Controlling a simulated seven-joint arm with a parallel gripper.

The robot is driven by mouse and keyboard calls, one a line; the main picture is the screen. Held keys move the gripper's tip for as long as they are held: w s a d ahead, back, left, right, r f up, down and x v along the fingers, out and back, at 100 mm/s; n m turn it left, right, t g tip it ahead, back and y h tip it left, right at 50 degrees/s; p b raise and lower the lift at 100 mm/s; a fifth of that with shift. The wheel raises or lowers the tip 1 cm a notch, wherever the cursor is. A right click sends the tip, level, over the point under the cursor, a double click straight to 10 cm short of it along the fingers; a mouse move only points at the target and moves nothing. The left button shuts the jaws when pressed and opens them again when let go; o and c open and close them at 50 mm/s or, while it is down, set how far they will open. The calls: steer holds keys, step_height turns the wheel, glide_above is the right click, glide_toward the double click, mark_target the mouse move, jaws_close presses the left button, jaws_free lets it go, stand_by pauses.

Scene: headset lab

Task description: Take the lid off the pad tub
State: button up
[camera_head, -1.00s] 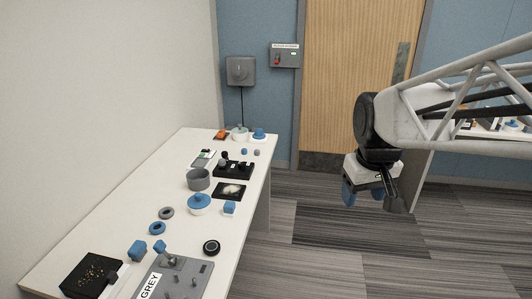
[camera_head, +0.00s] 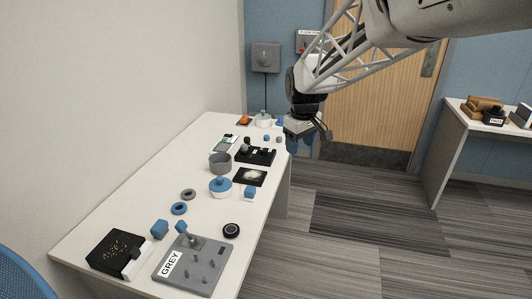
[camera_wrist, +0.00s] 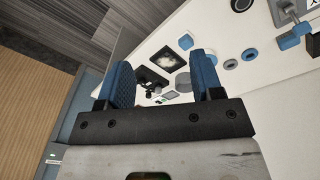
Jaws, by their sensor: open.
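I cannot tell from labels which is the pad tub.
Rings, a black box (camera_head: 118,252) and a grey board (camera_head: 195,268) lie at the front. A wooden door (camera_head: 370,100) is behind.

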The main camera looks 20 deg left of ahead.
steer(key=w+a+f+n, duration=0.2)
steer(key=w+a+f, duration=0.15)
steer(key=a, duration=0.35)
steer(key=w+a+f+n, duration=0.1)
steer(key=w+a+f, duration=0.25)
steer(key=a, duration=0.35)
steer(key=n+g, duration=0.1)
steer(key=n, duration=0.3)
glide_above(220, 177)
step_height(220, 177, down, 11)
steer(key=shift+s+f, duration=0.15)
steer(key=shift+f, duration=1.3)
steer(key=shift+f, duration=2.6)
steer(key=c, duration=1)
